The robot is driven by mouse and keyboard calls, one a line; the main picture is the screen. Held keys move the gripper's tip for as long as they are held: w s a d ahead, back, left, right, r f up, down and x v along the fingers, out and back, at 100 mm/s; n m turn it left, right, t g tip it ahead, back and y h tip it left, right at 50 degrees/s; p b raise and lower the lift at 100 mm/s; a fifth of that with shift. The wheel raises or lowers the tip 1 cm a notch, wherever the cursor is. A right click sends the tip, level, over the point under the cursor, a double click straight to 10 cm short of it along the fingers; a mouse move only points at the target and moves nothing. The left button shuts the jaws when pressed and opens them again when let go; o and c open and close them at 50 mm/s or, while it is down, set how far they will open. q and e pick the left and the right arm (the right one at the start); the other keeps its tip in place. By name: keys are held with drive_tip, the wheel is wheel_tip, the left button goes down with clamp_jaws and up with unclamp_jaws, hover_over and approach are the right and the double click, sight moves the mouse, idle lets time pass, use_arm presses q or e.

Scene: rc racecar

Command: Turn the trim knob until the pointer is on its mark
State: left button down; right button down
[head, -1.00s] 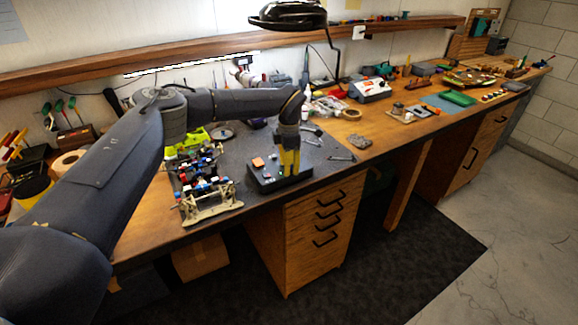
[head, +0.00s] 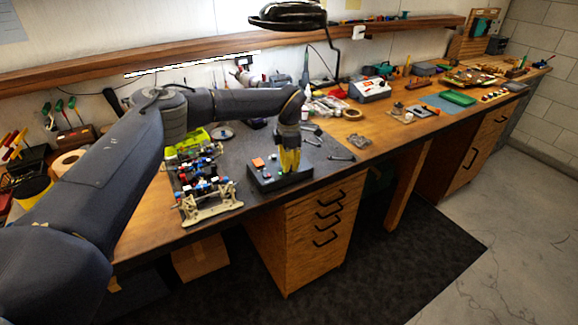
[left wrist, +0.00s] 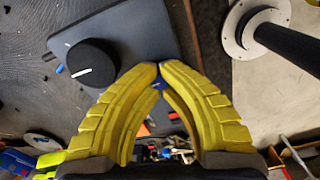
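A mark beside the knob cannot be made out. My left gripper (head: 289,170) points down over the box. The gripper hides the knob in the head view. My right gripper is not in view.
A car chassis (head: 206,185) stands left of the box. A small tool (head: 341,157) lies on the mat to its right. A desk lamp (head: 288,16) hangs above the bench. A red and white device (head: 370,90) stands farther right.

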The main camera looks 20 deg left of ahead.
use_arm(q)
drive_tip(key=n, duration=0.4)
drive_tip(key=shift+n, duration=1.6)
drive_tip(key=c, duration=1.6)
unclamp_jaws()
wheel_tip(320, 180, up, 12)
drive_tip(key=shift+r, duration=0.1)
